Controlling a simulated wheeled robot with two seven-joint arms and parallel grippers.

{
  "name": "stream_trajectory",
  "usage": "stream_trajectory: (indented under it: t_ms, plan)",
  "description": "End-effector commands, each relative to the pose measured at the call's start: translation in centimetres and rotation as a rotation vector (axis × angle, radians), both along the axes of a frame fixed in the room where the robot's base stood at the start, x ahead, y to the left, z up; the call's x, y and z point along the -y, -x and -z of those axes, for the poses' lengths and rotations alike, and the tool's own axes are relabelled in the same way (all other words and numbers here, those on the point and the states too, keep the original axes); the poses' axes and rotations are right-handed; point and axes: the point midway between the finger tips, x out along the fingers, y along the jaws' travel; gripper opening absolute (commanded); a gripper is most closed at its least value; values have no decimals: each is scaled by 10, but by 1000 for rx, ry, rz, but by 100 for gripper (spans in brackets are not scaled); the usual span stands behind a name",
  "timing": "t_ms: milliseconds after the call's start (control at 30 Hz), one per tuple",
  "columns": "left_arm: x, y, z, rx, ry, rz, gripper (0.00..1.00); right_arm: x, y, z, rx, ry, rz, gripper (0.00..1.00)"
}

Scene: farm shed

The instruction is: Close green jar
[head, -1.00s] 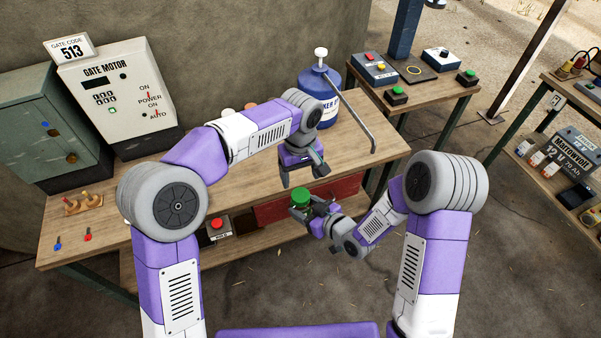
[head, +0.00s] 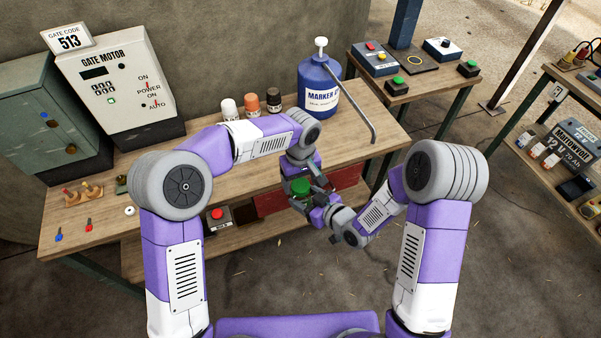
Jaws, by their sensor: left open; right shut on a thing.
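The green jar (head: 299,187) is held upright off the front edge of the workbench, and only its green upper part shows. My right gripper (head: 304,200) is shut on it from the lower right. My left gripper (head: 301,178) is open, coming down from above right at the jar's top, its fingers close around or beside it. I cannot tell whether the fingers touch the jar. The arms hide the jar's lower part, and I cannot tell whether its lid is fully seated.
The wooden workbench (head: 365,150) lies behind the grippers, with a red drawer (head: 345,178) below its top. On it stand a blue pump bottle (head: 318,88), three small bottles (head: 251,104) and a gate motor box (head: 118,88). A red button box (head: 218,217) is below the bench top.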

Motion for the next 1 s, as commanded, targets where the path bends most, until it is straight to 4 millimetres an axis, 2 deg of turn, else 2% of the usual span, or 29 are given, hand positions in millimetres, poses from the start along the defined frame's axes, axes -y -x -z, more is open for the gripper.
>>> stream_trajectory:
  t_ms: [333,700,867,1000]
  plan:
    - [0,0,4,1,1,0,75,0,0,0,1,-1,0,0]
    - [0,0,4,1,1,0,20,0,0,0,1,-1,0,0]
    - [0,0,4,1,1,37,17,0,0,0,1,-1,0,0]
    - [0,0,4,2,1,223,17,0,0,0,1,-1,0,0]
